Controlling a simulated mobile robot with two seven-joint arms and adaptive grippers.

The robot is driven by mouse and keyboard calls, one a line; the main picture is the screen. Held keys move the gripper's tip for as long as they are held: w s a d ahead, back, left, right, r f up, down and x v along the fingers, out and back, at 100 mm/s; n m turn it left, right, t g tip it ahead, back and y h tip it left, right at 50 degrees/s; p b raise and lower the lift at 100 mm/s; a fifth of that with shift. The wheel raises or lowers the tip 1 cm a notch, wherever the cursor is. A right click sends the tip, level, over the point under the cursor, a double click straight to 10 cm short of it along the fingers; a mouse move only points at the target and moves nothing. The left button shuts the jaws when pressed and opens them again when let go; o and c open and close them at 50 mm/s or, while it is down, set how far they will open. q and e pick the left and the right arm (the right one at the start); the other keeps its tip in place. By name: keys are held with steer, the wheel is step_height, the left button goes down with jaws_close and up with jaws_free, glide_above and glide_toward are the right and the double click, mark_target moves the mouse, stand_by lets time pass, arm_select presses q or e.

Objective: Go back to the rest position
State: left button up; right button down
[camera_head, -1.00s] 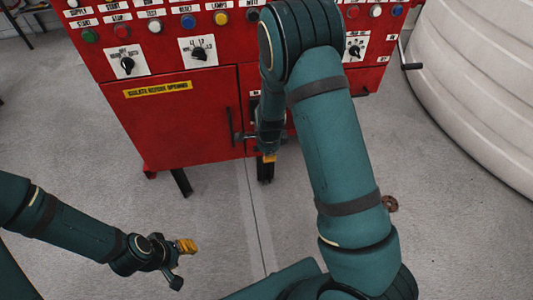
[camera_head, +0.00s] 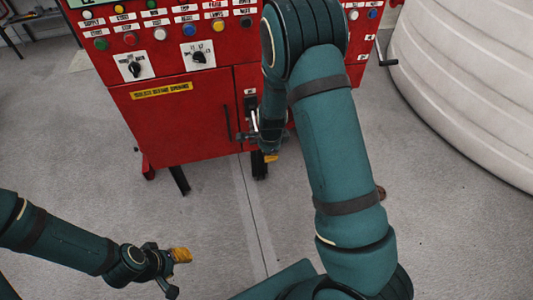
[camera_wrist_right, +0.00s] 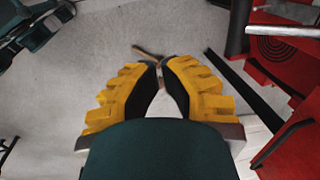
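My right arm (camera_head: 335,130) reaches forward across the middle of the head view. Its gripper (camera_head: 270,157) hangs just in front of the red cabinet's lower doors (camera_head: 185,120), apart from the floor. In the right wrist view the right gripper (camera_wrist_right: 160,63) shows two yellow ridged fingers with their tips nearly meeting. Nothing is held between them; bare floor shows in the narrow gap. My left gripper (camera_head: 181,255) is low at the left, over open floor. Its yellow fingertips look together and hold nothing visible.
The red control cabinet (camera_head: 225,85) with knobs and buttons stands close ahead on dark legs. A large white ribbed tank (camera_head: 460,90) is at the right. A dark crank handle (camera_head: 388,62) sticks out at the cabinet's right side. The grey floor (camera_head: 90,150) at left is clear.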

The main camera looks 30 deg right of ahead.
stand_by(0.6)
steer(key=s+a+f+n+y, duration=0.2)
steer(key=s+a+f+n, duration=0.1)
steer(key=s+a+n, duration=0.5)
steer(key=s+a+f+n+y, duration=0.2)
steer(key=s+a+f+n, duration=0.1)
steer(key=s+a+n, duration=0.6)
steer(key=shift+s+a+f+n, duration=0.25)
steer(key=shift+s+n, duration=0.1)
steer(key=shift+n, duration=0.65)
